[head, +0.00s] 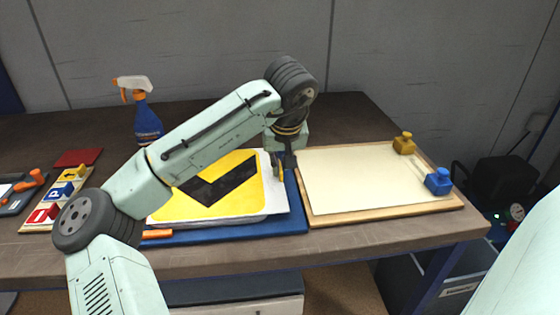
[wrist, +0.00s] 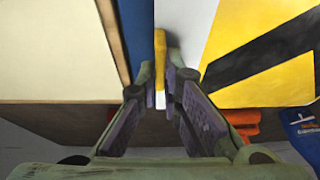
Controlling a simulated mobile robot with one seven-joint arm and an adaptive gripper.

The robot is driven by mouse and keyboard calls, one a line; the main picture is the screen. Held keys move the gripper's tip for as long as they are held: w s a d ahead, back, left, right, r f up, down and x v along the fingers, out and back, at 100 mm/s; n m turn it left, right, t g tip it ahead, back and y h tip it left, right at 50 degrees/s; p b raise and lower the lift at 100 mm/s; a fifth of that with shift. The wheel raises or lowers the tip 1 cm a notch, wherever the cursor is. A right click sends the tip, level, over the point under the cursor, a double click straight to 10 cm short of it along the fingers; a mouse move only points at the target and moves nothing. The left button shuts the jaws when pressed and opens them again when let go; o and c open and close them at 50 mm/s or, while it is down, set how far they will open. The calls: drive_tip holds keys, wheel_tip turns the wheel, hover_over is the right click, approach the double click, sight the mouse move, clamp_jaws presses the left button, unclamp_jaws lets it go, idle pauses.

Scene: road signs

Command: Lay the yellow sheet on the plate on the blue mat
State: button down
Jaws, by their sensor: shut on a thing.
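The yellow sheet (head: 222,207) with a black chevron lies over a white plate (head: 276,202) on the blue mat (head: 240,232). The sheet also shows at the right of the wrist view (wrist: 232,85). My gripper (head: 283,165) is at the right edge of the white surface, beside the blue mat. My arm hides the sheet's far left part in the head view.
A spray bottle (head: 147,120) stands behind my arm.

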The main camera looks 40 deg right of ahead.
drive_tip(key=c, duration=1.7)
unclamp_jaws()
drive_tip(key=shift+o, duration=0.5)
drive_tip(key=o, duration=0.6)
drive_tip(key=shift+c, duration=0.2)
drive_tip(key=shift+r, duration=0.1)
wheel_tip(320, 180, up, 5)
drive_tip(key=p, duration=0.4)
drive_tip(key=shift+r+p, duration=0.45)
drive_tip(key=shift+r, duration=0.5)
